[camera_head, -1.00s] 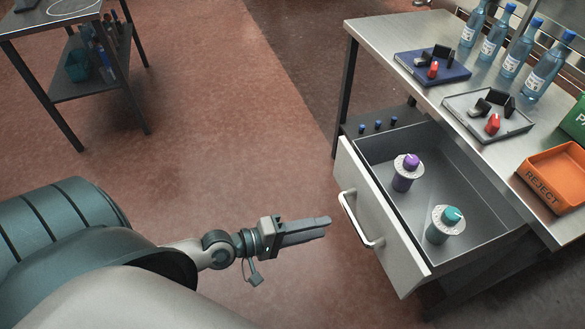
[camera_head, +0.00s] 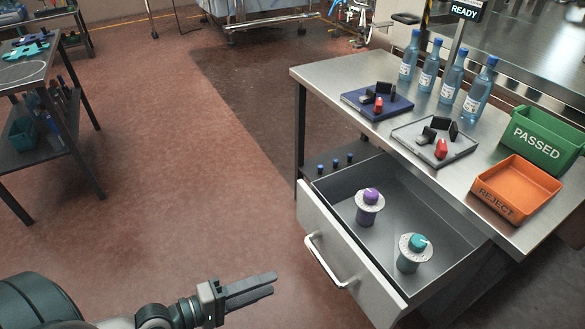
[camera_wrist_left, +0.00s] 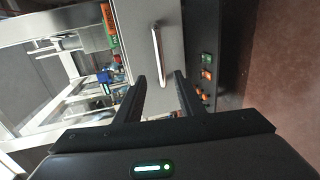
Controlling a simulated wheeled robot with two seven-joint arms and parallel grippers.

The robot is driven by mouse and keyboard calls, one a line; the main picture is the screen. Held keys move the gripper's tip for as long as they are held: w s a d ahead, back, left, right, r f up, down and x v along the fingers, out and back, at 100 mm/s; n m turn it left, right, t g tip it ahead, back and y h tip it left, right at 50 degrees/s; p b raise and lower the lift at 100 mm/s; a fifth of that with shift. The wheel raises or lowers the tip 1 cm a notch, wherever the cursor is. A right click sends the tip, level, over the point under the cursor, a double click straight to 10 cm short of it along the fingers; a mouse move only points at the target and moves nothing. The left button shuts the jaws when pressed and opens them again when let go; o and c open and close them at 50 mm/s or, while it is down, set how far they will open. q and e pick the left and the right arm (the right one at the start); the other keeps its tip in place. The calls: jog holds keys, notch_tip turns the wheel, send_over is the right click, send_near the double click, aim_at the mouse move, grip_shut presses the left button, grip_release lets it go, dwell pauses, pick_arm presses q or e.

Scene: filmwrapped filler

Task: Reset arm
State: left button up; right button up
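My left gripper (camera_head: 268,283) is open and empty over the floor, in front of the pulled-out drawer (camera_head: 390,215) and apart from its handle (camera_head: 325,262). In the left wrist view its two fingers (camera_wrist_left: 160,78) stand apart with nothing between them, and the drawer handle (camera_wrist_left: 156,55) shows beyond the tips. The drawer holds a purple-topped part (camera_head: 369,205) and a teal-topped part (camera_head: 413,252), both upright. My right gripper is not in view.
The metal table (camera_head: 440,190) carries a blue tray (camera_head: 377,103), a grey tray (camera_head: 434,142), several blue bottles, a green PASSED bin (camera_head: 541,140) and an orange REJECT bin (camera_head: 517,188). A dark shelf table (camera_head: 40,75) stands at the left. The red floor between is clear.

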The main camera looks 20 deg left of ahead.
pick_arm(q)
jog(key=shift+f, duration=0.1)
jog(key=a+f+m+g+y, duration=0.1)
jog(key=a+f+m+y, duration=0.15)
jog(key=f, duration=0.85)
jog(key=a+f+m+g+y, duration=0.1)
jog(key=f+m+y, duration=0.2)
jog(key=f, duration=0.9)
jog(key=s+d+f+m+g, duration=0.1)
jog(key=s+d+f+m, duration=0.1)
jog(key=f, duration=0.4)
jog(key=s+d+f+m+g+y, duration=0.1)
jog(key=s+d+f+m, duration=0.2)
jog(key=f, duration=0.4)
jog(key=s+d+f+m+g+y, duration=0.1)
jog(key=s+d+f+m+g, duration=0.1)
jog(key=f, duration=0.5)
jog(key=shift+s+d+f+m, duration=0.3)
jog(key=shift+s+d, duration=0.5)
jog(key=shift+s, duration=0.45)
